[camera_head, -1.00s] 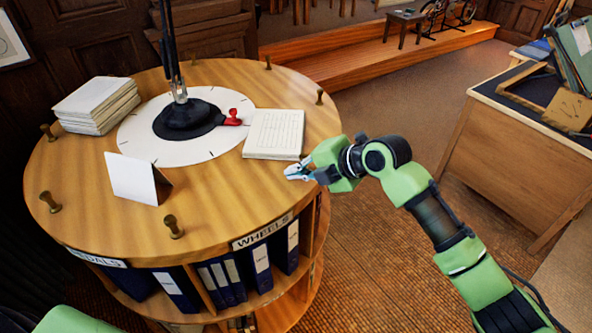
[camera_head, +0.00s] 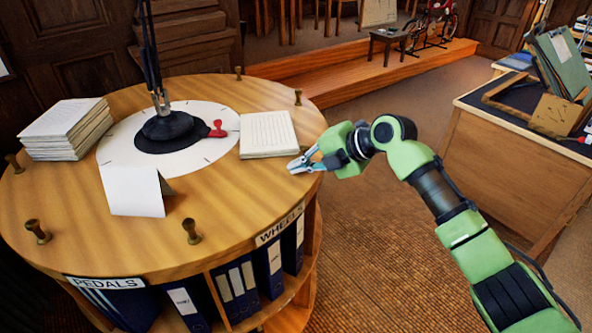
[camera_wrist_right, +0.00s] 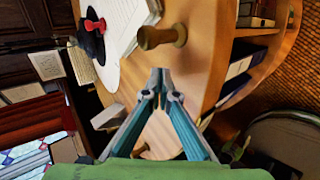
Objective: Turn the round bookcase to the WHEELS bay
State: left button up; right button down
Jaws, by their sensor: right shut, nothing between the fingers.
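The round bookcase (camera_head: 90,236) stands at the left with brass pegs around its wooden top. Its WHEELS label (camera_head: 280,225) is on the rim's front right, above dark blue binders; the PEDALS label (camera_head: 105,283) is at the front left. A red pointer (camera_head: 217,129) at the central dial points right. My right gripper (camera_head: 296,166) is shut and empty at the right rim, beside the notepad. In the right wrist view its tips (camera_wrist_right: 160,75) lie just short of a brass peg (camera_wrist_right: 162,37); I cannot tell if they touch. My left gripper is out of view.
On the top are a paper stack (camera_head: 65,130), a folded white card (camera_head: 135,190) and a notepad (camera_head: 267,134). A wooden desk (camera_head: 500,160) stands at the right. Open brown floor (camera_head: 385,240) lies between. A stool (camera_head: 392,42) stands on the step behind.

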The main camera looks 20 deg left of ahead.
jog(key=shift+s, duration=0.1)
jog(key=shift+w+b, duration=0.25)
jog(key=shift+b, duration=0.15)
jog(key=w+b, duration=0.1)
jog(key=w, duration=0.1)
jog(key=w+b, duration=0.2)
jog(key=shift+d+f, duration=0.2)
jog(key=shift+w+d+r+n+g+b, duration=0.15)
jog(key=shift+w+n+g+b, duration=0.2)
jog(key=shift+w+b, duration=0.35)
jog(key=shift+s, duration=0.1)
